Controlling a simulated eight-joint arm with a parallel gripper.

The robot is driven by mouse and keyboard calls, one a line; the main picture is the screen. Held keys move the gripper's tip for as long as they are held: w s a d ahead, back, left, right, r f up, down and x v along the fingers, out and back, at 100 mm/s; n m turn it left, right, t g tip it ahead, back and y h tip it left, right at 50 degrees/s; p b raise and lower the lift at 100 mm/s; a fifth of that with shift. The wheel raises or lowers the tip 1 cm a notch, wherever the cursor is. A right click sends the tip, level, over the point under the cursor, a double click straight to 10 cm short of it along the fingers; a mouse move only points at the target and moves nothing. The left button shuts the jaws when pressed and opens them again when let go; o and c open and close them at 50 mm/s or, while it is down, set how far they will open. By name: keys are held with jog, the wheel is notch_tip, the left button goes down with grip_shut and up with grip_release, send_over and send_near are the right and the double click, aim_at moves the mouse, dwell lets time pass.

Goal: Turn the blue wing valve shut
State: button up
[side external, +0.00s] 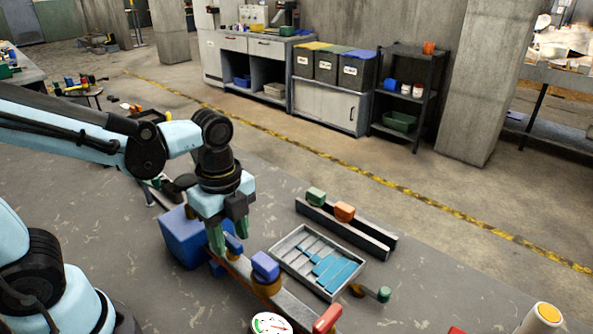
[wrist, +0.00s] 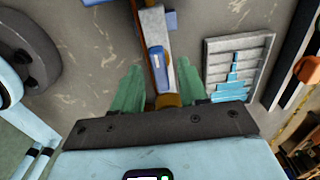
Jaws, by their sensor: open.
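A beam (side external: 296,308) runs across the table with blue pieces on it. One blue block (side external: 265,266) stands on a round brass-coloured base, just right of my gripper (side external: 229,235). Another blue piece (side external: 233,244) is at the fingertips, partly hidden by them. I cannot tell for sure which is the wing valve. My gripper points down with its green fingers apart and nothing clamped. In the wrist view, a narrow blue wing (wrist: 157,62) on the beam lies between the open fingers (wrist: 159,75). Contact with it cannot be told.
A grey tray (side external: 282,243) with blue shapes lies beside the beam. A dark rail (side external: 378,243) with green and orange blocks is behind it. A red handle (side external: 327,318) and a dial gauge (side external: 271,324) are at the front. A blue box (side external: 180,238) stands left of my gripper.

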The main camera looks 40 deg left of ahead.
jog(key=shift+c, duration=0.3)
grip_shut()
jog(key=shift+n, duration=0.3)
jog(key=n, duration=1.3)
jog(key=shift+n, duration=2.1)
